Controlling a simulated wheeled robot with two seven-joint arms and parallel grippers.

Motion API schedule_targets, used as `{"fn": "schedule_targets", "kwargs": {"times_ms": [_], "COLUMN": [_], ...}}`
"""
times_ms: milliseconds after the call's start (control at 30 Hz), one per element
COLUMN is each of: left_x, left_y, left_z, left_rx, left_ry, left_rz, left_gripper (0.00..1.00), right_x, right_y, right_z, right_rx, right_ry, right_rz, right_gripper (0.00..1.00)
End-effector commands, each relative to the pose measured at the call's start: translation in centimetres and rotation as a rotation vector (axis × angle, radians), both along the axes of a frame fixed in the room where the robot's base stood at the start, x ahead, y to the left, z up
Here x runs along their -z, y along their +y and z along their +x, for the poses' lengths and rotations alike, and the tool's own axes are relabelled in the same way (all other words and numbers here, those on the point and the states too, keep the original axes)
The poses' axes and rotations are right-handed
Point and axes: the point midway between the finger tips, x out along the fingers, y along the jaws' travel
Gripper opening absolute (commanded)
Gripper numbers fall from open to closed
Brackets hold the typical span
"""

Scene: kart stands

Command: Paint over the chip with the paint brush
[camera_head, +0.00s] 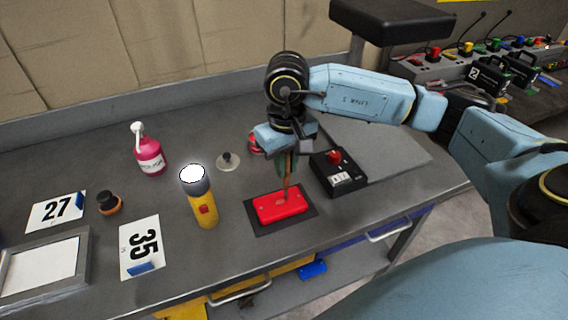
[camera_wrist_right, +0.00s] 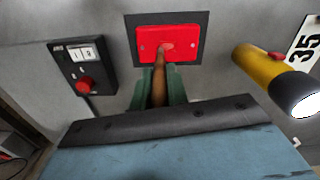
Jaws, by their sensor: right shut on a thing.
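A red panel (camera_head: 265,209) lies flat on a dark mat (camera_head: 262,231) on the grey bench; it also shows in the wrist view (camera_wrist_right: 195,36). A paler, pinkish chip (camera_wrist_right: 168,45) shows near the panel's middle. My right gripper (camera_head: 285,157), with green fingers, is shut on the paint brush (camera_wrist_right: 159,84), which points down at the panel. The brush tip is at the edge of the pale mark; I cannot tell whether it touches. My left gripper is not in view.
A black box with a red button (camera_head: 336,175) stands close right of the mat. A lit yellow flashlight (camera_head: 204,213) stands to the left.

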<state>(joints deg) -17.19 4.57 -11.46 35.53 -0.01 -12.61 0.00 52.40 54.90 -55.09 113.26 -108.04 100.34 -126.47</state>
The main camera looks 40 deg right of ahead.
Motion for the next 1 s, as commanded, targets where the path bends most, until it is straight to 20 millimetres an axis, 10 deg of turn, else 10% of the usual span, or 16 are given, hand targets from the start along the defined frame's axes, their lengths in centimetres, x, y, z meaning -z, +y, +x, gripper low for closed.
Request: {"fn": "schedule_targets", "kwargs": {"times_ms": [1000], "left_x": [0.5], "left_y": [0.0], "left_z": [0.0], "left_rx": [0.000], "left_ry": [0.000], "left_rz": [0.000], "left_gripper": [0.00], "right_x": [0.0], "right_y": [1.7], "right_z": [0.4], "right_rx": [0.001], "right_ry": [0.001], "right_rz": [0.000], "right_gripper": [0.00]}}
